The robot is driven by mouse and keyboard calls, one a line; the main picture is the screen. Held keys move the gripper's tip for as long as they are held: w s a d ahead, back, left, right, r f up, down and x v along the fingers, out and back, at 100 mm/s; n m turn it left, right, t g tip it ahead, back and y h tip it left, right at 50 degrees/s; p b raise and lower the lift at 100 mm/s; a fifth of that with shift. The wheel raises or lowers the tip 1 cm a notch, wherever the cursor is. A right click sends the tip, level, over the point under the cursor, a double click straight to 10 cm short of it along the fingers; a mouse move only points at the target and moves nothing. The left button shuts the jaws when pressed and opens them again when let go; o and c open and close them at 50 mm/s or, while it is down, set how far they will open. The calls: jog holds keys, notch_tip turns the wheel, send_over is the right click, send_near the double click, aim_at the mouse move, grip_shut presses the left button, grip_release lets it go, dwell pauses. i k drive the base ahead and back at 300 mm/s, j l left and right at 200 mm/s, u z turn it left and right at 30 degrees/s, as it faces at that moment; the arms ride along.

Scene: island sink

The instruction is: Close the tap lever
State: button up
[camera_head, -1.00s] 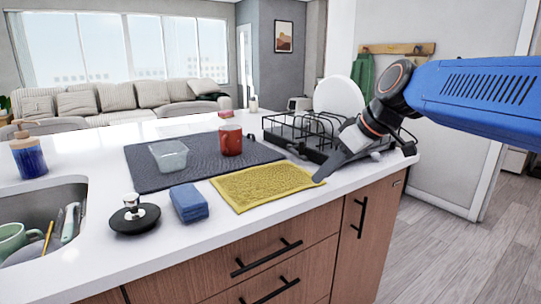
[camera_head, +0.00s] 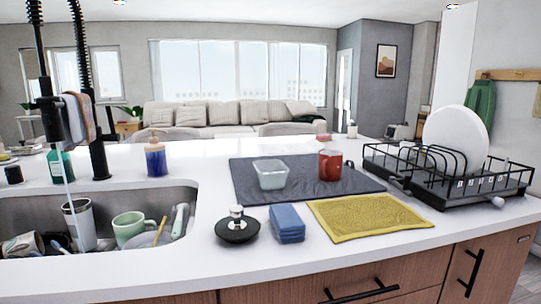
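The black tap (camera_head: 97,140) stands behind the sink at the far left, with a coiled spring hose (camera_head: 82,45) rising out of the top of the picture. Its spray head (camera_head: 52,120) hangs over the sink. A thin stream of water (camera_head: 68,180) runs down from it. A cloth (camera_head: 80,116) hangs on the tap between the head and the column. I cannot make out the tap lever clearly. My gripper is not in view.
The sink (camera_head: 190,208) holds a green mug (camera_head: 132,227), a metal tumbler (camera_head: 80,224) and other dishes. A soap bottle (camera_head: 155,156) stands behind it. A black stopper (camera_head: 237,227), blue sponge (camera_head: 287,223), yellow cloth (camera_head: 367,216) and dish rack (camera_head: 455,187) lie right.

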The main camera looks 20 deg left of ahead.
aim_at(113, 136)
jog(key=u, duration=1.85)
jog(key=i+j+z, duration=0.1)
jog(key=i+j, duration=0.1)
